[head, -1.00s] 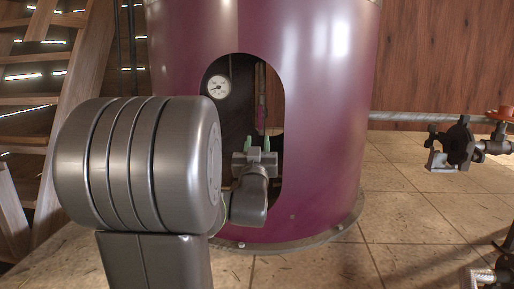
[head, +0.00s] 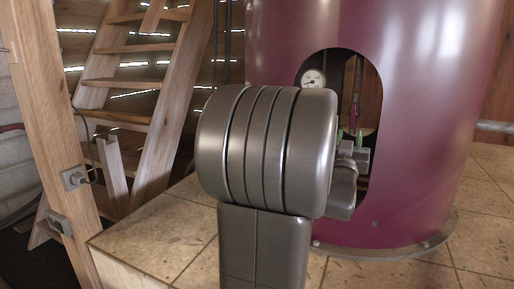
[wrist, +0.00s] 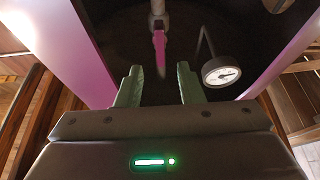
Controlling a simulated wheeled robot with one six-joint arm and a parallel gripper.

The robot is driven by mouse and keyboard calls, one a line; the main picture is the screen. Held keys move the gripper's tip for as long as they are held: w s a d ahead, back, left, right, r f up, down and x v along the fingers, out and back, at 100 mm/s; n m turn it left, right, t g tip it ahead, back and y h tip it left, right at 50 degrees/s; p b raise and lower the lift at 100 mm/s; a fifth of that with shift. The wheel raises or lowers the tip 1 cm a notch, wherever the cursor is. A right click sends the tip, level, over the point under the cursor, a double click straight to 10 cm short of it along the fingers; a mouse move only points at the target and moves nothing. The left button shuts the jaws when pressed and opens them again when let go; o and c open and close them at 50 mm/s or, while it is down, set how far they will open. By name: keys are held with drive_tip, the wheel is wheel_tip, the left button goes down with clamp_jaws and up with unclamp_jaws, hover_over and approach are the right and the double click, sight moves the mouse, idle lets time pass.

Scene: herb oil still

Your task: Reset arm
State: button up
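My gripper (wrist: 158,88) shows in the wrist view with its two green fingers apart and nothing between them. In the wrist view the fingers point toward the still's dark inside. A pink-handled valve (wrist: 159,45) hangs beyond the fingers, apart from them. A round white gauge (wrist: 222,74) is right of the fingers; it also shows in the head view (head: 312,78).
The still stands on a tiled platform (head: 170,235). Wooden stairs (head: 150,85) rise at the back left. A wooden post (head: 55,130) with a socket box (head: 74,178) stands at the far left. Bare tiles lie left of the still.

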sight(352, 118)
drive_tip(key=x, duration=1)
drive_tip(key=shift+w+d+r, duration=0.1)
drive_tip(key=shift+w+r, duration=0.05)
drive_tip(key=shift+w, duration=0.1)
drive_tip(key=shift+s, duration=0.1)
